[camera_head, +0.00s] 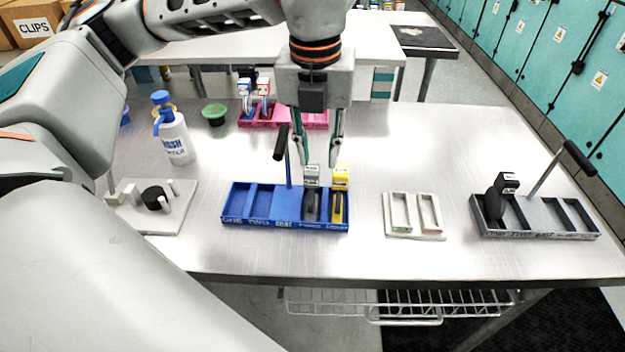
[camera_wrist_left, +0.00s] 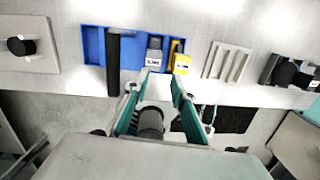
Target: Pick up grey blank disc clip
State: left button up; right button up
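The grey disc clip (camera_head: 312,176) stands upright in a slot of the blue tray (camera_head: 270,226), with its grey labelled block on top. A yellow disc clip (camera_head: 341,178) stands in the slot to its right. In the left wrist view the grey clip (camera_wrist_left: 154,52) and the yellow clip (camera_wrist_left: 179,60) show beyond the fingertips. My left gripper (camera_head: 319,164) is open and empty, pointing down just above the grey clip. In the left wrist view its fingers (camera_wrist_left: 154,88) are spread apart. I cannot tell whether they touch the clip. My right gripper is out of view.
The blue tray has an upright handle (camera_head: 282,145) close left of my gripper. A pale two-slot holder (camera_head: 414,235) and a dark tray (camera_head: 550,235) with a black clip (camera_head: 507,183) stand to the right. A wash bottle (camera_head: 175,140) and pink tray (camera_head: 315,123) stand behind.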

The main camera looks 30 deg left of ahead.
aim_at(311, 168)
pick_arm(q)
jog(key=shift+w+a+r+n+y, duration=0.15)
jog(key=shift+w+a+r+n, duration=0.05)
jog(key=shift+a, duration=0.25)
jog(key=shift+w+a+r+n+y, duration=0.15)
jog(key=shift+a+r+n, duration=0.05)
jog(key=shift+a, duration=0.25)
jog(key=f, duration=0.7)
jog(key=shift+w+a+f+p, duration=0.15)
jog(key=shift+w+f+p, duration=0.05)
jog(key=shift+p, duration=0.2)
grip_shut()
